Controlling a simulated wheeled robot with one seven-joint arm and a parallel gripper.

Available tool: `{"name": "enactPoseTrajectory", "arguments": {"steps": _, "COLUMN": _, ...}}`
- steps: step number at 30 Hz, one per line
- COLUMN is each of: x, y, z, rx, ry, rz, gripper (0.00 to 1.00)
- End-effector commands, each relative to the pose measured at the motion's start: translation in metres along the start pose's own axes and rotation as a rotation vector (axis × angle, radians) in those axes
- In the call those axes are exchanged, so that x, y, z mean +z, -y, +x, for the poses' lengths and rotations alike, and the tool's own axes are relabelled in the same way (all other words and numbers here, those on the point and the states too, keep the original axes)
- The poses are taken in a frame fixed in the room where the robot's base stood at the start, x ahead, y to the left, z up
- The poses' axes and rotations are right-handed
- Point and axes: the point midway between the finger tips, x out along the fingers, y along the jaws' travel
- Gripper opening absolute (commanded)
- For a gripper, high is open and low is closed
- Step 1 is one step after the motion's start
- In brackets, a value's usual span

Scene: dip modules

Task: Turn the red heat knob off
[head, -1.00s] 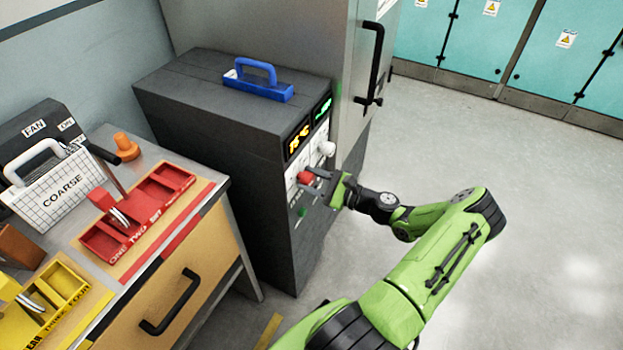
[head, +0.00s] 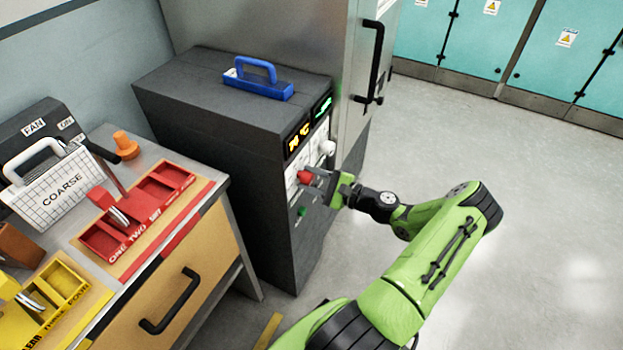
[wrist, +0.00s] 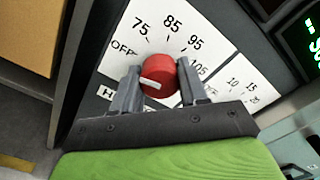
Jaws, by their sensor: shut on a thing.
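The red heat knob (head: 304,177) is on the front panel of the dark grey cabinet (head: 265,190). In the wrist view the red knob (wrist: 160,72) sits between the two grey fingers of my gripper (wrist: 160,85), which is shut on it. In the head view my gripper (head: 312,180) reaches the panel from the right and partly covers the dial.
A white knob (head: 326,148) is on the panel above the red one, and a green button (head: 302,211) is below. A bench with red trays (head: 150,215) stands at left. The floor at right is clear.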

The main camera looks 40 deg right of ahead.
Motion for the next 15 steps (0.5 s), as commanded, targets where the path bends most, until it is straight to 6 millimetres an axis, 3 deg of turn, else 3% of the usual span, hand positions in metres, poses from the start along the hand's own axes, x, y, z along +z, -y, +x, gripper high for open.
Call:
{"name": "enactPoseTrajectory", "arguments": {"steps": 1, "x": 0.0019, "y": 0.0009, "z": 0.0005, "rx": -0.001, "ry": 0.006, "rz": -0.003, "gripper": 0.13}}
{"name": "enactPoseTrajectory", "arguments": {"steps": 2, "x": 0.0019, "y": 0.0009, "z": 0.0005, "rx": -0.001, "ry": 0.006, "rz": -0.003, "gripper": 0.46}}
{"name": "enactPoseTrajectory", "arguments": {"steps": 6, "x": 0.0014, "y": 0.0006, "z": 0.0003, "rx": -0.001, "ry": 0.004, "rz": -0.002, "gripper": 0.68}}
{"name": "enactPoseTrajectory", "arguments": {"steps": 15, "x": 0.0004, "y": 0.0004, "z": -0.0020, "rx": 0.000, "ry": 0.001, "rz": 0.000, "gripper": 0.69}}
